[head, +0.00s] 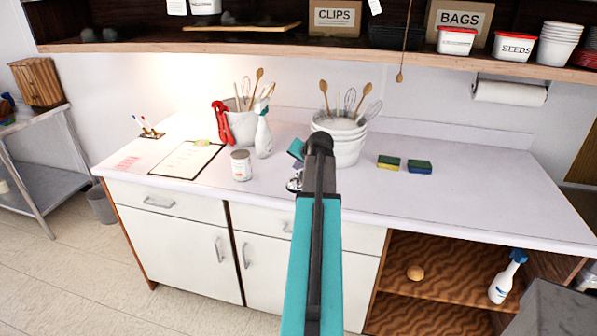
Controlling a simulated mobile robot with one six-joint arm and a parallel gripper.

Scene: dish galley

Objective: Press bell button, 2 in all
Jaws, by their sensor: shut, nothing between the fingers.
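A small silvery domed thing (294,182), which looks like the bell, sits on the white counter just left of my arm. It is partly covered by my arm, and I cannot make out its button. My teal and dark arm reaches up the middle of the head view to over the counter. My gripper is hidden behind the arm, so I cannot see its fingers or whether it touches the bell.
On the white counter (465,205) stand a can (241,165), a spray bottle (263,137), a clipboard (187,160) and two utensil buckets (240,126) (344,148). Two sponges (388,163) (419,167) lie to the right. A loaded shelf (375,49) hangs above. The counter's right part is clear.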

